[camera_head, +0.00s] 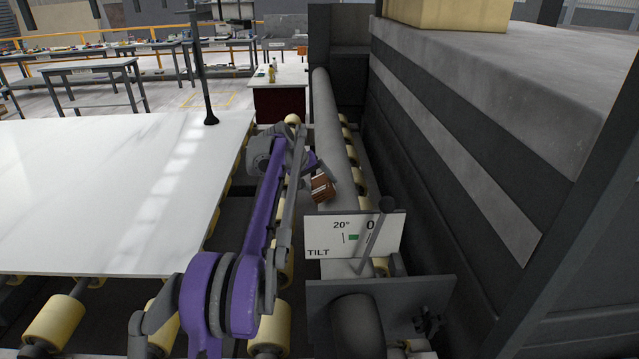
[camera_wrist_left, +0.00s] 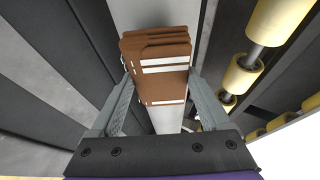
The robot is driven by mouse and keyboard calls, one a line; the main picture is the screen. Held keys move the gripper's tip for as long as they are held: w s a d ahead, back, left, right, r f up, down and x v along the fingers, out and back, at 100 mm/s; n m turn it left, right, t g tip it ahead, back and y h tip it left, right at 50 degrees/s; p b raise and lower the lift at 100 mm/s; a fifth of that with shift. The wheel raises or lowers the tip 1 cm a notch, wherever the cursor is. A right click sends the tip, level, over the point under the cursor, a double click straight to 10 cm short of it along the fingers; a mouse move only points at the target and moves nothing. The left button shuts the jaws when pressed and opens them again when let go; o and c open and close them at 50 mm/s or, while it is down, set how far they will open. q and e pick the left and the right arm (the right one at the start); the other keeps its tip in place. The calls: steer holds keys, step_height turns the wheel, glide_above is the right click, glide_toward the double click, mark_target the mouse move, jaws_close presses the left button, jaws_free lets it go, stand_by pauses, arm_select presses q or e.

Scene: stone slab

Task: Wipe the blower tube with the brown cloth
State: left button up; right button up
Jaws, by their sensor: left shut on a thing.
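The brown cloth (camera_head: 322,188) is a folded brown block with white stripes; it also shows large in the left wrist view (camera_wrist_left: 160,70). My left gripper (camera_head: 316,174) is shut on it, with one finger on each side (camera_wrist_left: 160,95). The blower tube (camera_head: 336,130) is a long grey pipe running away from me in the head view. The cloth is at the tube's left side. In the left wrist view the pale tube (camera_wrist_left: 166,117) lies behind the cloth; I cannot tell whether they touch. My right gripper is not in view.
A sign marked TILT (camera_head: 355,235) with a lever stands over the tube's near end. A white slab (camera_head: 110,190) lies left on cream rollers (camera_head: 57,322). A dark machine wall (camera_head: 440,170) rises close on the right. A dark upright post (camera_head: 203,75) stands at the slab's far edge.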

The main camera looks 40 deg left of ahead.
arm_select(q)
steer(key=shift+w+d+f+b, duration=0.15)
steer(key=shift+w+d+f, duration=0.1)
steer(key=shift+f, duration=0.25)
steer(key=shift+w+d+f+b, duration=0.1)
steer(key=shift+d+f+b, duration=0.1)
steer(key=shift+f, duration=0.3)
stand_by(0.3)
